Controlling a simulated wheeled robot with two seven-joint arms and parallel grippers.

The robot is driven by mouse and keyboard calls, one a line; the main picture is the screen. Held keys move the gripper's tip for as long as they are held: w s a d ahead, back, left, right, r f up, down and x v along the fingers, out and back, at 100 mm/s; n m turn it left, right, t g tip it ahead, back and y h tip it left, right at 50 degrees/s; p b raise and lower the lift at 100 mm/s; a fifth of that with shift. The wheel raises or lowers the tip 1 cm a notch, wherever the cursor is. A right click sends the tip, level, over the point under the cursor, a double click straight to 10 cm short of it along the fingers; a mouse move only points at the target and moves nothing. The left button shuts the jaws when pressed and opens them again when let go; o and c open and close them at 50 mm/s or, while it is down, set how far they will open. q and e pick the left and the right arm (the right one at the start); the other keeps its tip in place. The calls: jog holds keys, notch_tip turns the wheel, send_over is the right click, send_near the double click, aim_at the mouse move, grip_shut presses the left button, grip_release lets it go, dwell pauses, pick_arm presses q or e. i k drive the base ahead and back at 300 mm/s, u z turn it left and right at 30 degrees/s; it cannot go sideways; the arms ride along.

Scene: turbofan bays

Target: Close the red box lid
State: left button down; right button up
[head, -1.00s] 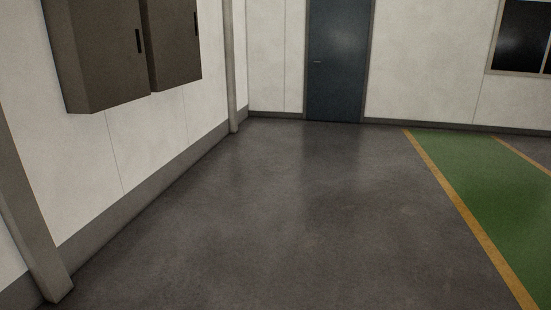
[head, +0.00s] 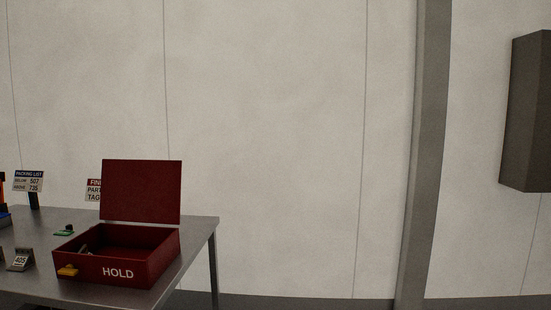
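The red box (head: 150,270) stands on a grey table at the lower left of the head view, with "HOLD" in white on its front. Its red lid (head: 141,191) is open and stands nearly upright at the back of the box. A small part of something inside shows near the left wall of the box; I cannot tell what it is. A yellow piece (head: 68,271) is at the front left of the box. Neither of my grippers is in view.
The grey table (head: 200,232) ends just right of the box. On it are a "PACKING LIST" sign (head: 29,181), a small green item (head: 64,231) and a tag marked 405 (head: 20,261). A wall post (head: 425,150) and a dark cabinet (head: 527,115) are to the right.

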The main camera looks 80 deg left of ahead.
aim_at(146, 191)
jog(key=u, duration=2.35)
